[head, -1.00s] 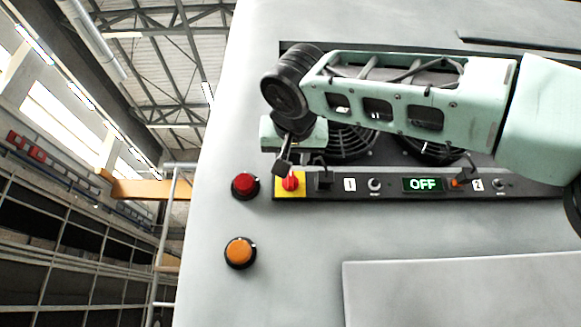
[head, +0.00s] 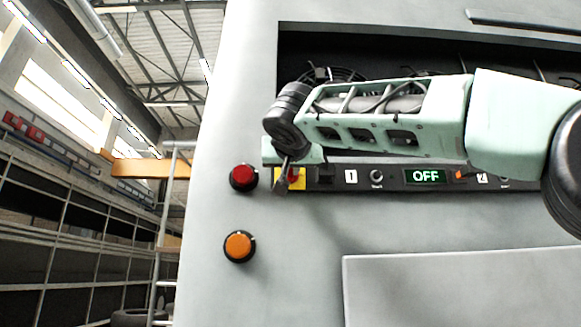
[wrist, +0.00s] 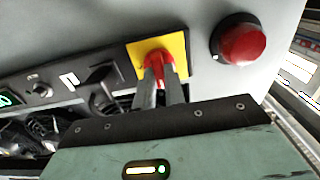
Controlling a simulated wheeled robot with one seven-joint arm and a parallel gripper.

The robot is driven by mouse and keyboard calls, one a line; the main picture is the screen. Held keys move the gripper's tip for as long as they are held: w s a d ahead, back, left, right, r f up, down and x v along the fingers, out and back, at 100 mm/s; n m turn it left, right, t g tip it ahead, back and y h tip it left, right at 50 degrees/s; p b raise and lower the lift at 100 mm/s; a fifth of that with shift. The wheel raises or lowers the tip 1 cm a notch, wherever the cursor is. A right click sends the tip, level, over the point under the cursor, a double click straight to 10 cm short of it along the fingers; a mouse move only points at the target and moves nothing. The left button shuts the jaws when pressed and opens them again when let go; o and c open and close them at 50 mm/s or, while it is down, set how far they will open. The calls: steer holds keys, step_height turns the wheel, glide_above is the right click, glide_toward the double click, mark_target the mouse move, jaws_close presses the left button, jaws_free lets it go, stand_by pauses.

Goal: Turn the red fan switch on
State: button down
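The red switch (head: 294,175) is a red knob on a yellow square plate at the left end of the black control strip (head: 335,185). In the wrist view the red knob (wrist: 155,58) sits at the tips of my gripper's two grey fingers (wrist: 160,86). A little red shows in the narrow gap between them. I cannot tell whether they press on it. In the head view my gripper (head: 283,178) partly covers the knob and plate. A green display (head: 425,177) on the strip reads OFF.
A round red button (head: 243,177) is just left of the plate, with an orange button (head: 239,246) below. Small switches marked 1 and 2 are along the strip. Fans (head: 335,75) sit in the dark recess above. A grey raised panel (head: 460,290) is at the lower right.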

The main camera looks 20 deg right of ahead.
steer(key=shift+f+m+b, duration=0.15)
steer(key=shift+m+b, duration=0.15)
steer(key=shift+b, duration=0.25)
steer(key=shift+f+m+b, duration=0.15)
steer(key=shift+m+b, duration=0.35)
steer(key=shift+b, duration=0.4)
steer(key=shift+m+b, duration=0.9)
steer(key=shift+b, duration=0.05)
steer(key=m+b, duration=0.2)
steer(key=shift+m, duration=0.3)
steer(key=m+b, duration=0.1)
steer(key=m, duration=0.2)
steer(key=shift+d+m, duration=0.1)
steer(key=shift+m, duration=0.2)
steer(key=m+b, duration=0.1)
steer(key=m, duration=0.3)
steer(key=shift+m, duration=2.1)
steer(key=shift+b, duration=0.3)
